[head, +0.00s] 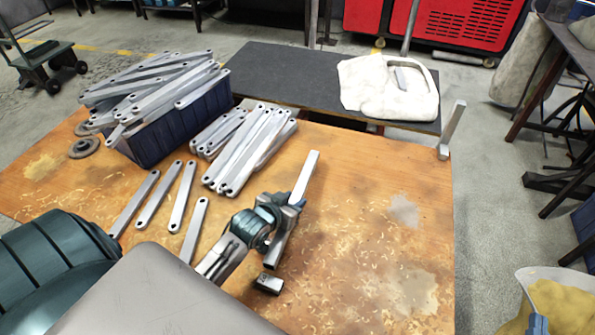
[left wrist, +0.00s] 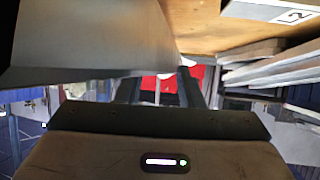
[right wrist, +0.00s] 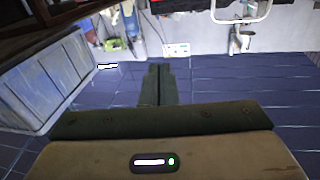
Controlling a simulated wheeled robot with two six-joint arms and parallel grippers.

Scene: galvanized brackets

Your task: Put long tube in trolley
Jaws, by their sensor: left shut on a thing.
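My left gripper (head: 283,205) is shut on a long grey metal tube (head: 303,178), holding it tilted above the wooden table. One end points away from me, the other down toward the near side. In the left wrist view a large grey surface (left wrist: 85,40), apparently the tube, fills the upper left by the fingers (left wrist: 157,88). My right gripper (right wrist: 160,84) is shut and empty, over dark blue floor in its wrist view; I cannot make it out surely in the head view. A green trolley (head: 45,55) with black wheels stands on the floor at the far left.
A blue crate (head: 165,138) heaped with flat brackets (head: 150,85) stands on the table (head: 370,220). More brackets (head: 245,150) lie beside it. A short dark-ended piece (head: 268,284) lies near my left gripper. A white cloth (head: 385,90) lies behind.

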